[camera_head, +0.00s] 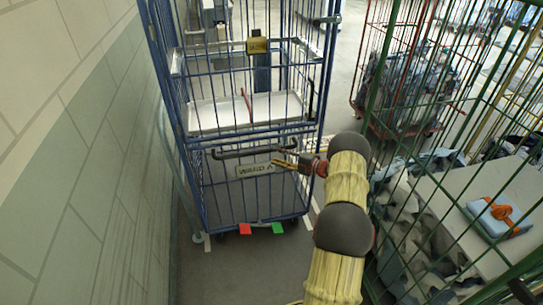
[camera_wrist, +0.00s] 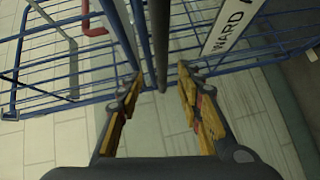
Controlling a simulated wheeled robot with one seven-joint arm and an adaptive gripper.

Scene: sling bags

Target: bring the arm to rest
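My arm, in a pale yellow cover with dark grey joints, reaches up the head view from the lower middle. My gripper (camera_head: 296,163) is in front of the blue cage trolley (camera_head: 320,75), close to its dark handle bar. In the wrist view my gripper (camera_wrist: 160,72) has its yellow-padded fingers apart. Vertical bars of the trolley show in the gap; I cannot tell whether they are between the fingers or beyond them. I see nothing held.
A WARD sign (camera_head: 255,170) hangs on the trolley, with red (camera_head: 245,229) and green (camera_head: 277,228) tabs below. A green cage (camera_head: 407,70) with grey cloth stands close on the right. A red cage (camera_head: 362,60) is behind. A tiled wall (camera_head: 80,150) bounds the left.

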